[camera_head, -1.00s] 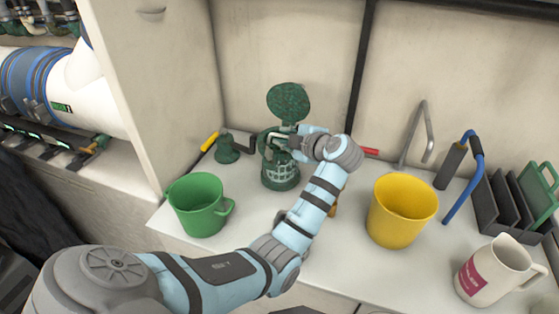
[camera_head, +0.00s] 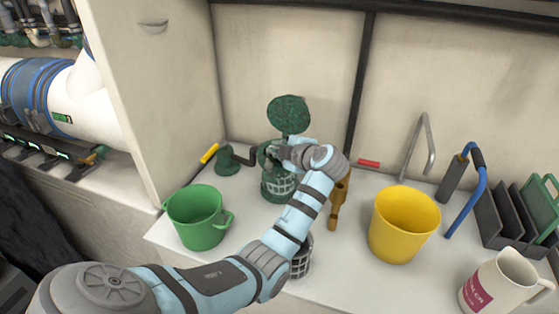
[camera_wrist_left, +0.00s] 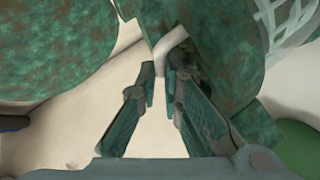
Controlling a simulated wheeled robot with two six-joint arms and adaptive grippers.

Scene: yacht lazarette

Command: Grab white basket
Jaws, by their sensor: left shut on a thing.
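My left gripper (camera_head: 271,153) is at the upper part of a green mottled strainer (camera_head: 275,190) with its round lid (camera_head: 288,114) raised. In the left wrist view, its fingers (camera_wrist_left: 163,88) are closed around the end of a pale bent bar (camera_wrist_left: 172,44); what the bar belongs to is unclear. Pale lattice shows on the strainer's front and in the left wrist view (camera_wrist_left: 287,22). My right gripper is not in view.
On the white counter (camera_head: 340,275) are a green mug (camera_head: 196,218) left, a yellow bucket (camera_head: 402,225) right, and a white-and-pink jug (camera_head: 500,282) front right. A dark rack (camera_head: 500,215) stands far right. A wall closes the back.

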